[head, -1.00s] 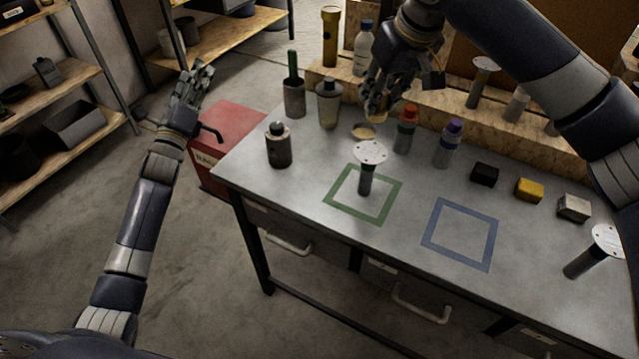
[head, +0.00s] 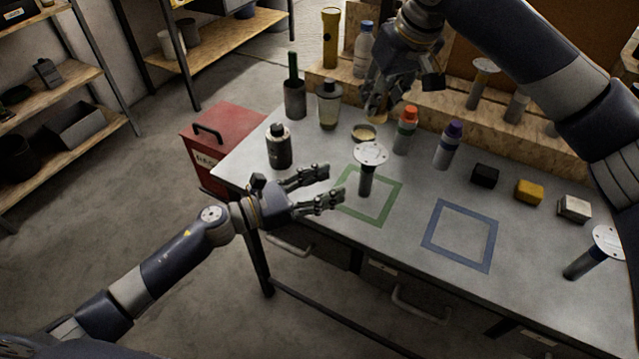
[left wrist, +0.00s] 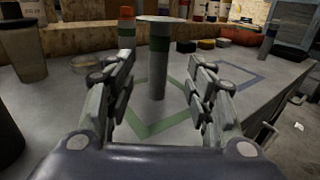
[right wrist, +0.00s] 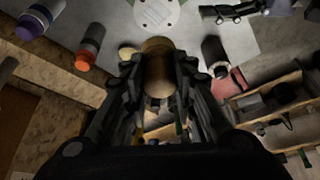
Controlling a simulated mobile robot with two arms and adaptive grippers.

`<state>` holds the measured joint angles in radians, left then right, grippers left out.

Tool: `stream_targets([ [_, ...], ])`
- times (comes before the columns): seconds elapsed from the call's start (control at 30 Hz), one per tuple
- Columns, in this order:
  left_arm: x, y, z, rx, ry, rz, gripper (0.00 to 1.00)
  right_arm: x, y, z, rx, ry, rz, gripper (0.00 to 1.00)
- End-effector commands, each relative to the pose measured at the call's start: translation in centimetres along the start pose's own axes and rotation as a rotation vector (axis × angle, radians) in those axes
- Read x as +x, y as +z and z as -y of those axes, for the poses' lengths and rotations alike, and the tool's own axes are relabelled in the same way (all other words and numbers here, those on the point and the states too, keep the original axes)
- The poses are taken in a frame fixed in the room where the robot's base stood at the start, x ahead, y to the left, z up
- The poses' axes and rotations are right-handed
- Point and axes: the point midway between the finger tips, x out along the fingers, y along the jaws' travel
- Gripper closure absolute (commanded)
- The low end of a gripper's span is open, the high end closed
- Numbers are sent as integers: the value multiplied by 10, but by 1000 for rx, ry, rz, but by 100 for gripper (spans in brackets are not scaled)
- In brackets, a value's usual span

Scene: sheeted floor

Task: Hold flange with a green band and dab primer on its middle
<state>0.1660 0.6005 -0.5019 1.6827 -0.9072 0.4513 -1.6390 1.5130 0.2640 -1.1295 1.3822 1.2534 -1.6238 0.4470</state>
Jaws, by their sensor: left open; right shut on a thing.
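The flange with a green band (head: 370,154) stands upright, disc on top, in the green square (head: 345,212). Its green band shows below the disc in the left wrist view (left wrist: 160,43). My left gripper (head: 333,186) is open just left of it, fingers toward the stem; in the left wrist view the stem appears between the fingers, apparently untouched. My right gripper (head: 376,104) is shut on a tan, rounded dabber (right wrist: 158,72) above the bench behind the flange. A small shallow dish (head: 364,133) sits below it. The dabber's far end is unclear.
A dark bottle (head: 279,148) stands left of the flange. Orange-capped (head: 405,132) and purple-capped (head: 447,147) bottles stand behind right. Black (head: 484,175), yellow (head: 529,190) and grey blocks line the right. The blue square (head: 461,236) is empty.

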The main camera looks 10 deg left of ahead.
Motion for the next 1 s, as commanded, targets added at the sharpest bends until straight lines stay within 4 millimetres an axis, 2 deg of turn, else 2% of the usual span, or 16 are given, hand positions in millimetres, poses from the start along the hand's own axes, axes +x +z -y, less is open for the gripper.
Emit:
stream_targets([
  [0.3, 60, 2, -1, 0, 2, 4, 51, 0, 0, 0, 0, 0, 0, 94],
  [0.5, 92, 3, -2, 0, 4, 4, 51, 0, 0, 0, 0, 0, 0, 94],
  [0.7, 107, 2, -2, 0, 4, 3, 51, 0, 0, 0, 0, 0, 0, 94],
  [1.0, 109, 2, -2, 0, 4, 2, 51, 0, 0, 0, 0, 0, 0, 94],
])
